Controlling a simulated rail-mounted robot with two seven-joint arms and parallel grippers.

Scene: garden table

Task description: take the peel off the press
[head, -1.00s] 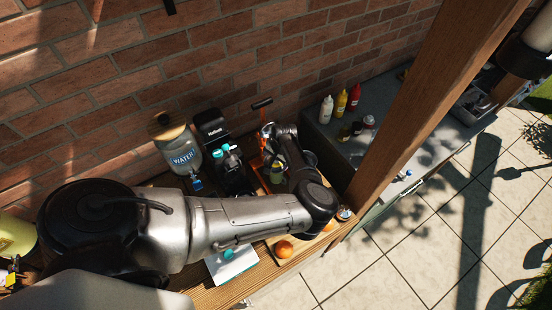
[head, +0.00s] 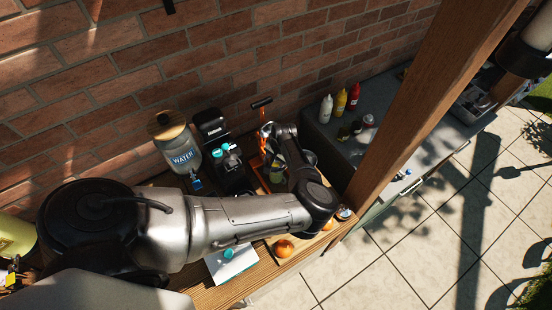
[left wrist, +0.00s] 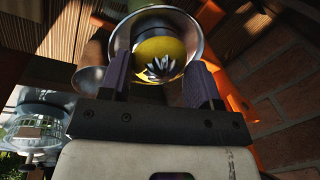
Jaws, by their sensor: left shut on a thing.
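The press has an orange frame (head: 266,135) and a black-ended lever (head: 261,102); it stands near the wall in the head view. My left gripper (left wrist: 162,88) has its two dark fingers on either side of a yellow peel (left wrist: 160,48) and is shut on it. In the left wrist view the peel lies inside the round metal rim of the press, with a ridged silver piece showing at its middle. I cannot tell whether the peel is clear of the press. In the head view my left arm partly hides the press, and the fingers are hard to make out. My right gripper is not in view.
A water dispenser (head: 179,150) and a black machine (head: 212,128) stand left of the press. Oranges (head: 283,248) lie near the wooden counter's front edge. A white box-like thing (head: 231,262) is beside them. Bottles (head: 341,102) stand on the grey counter behind a wooden post (head: 425,90).

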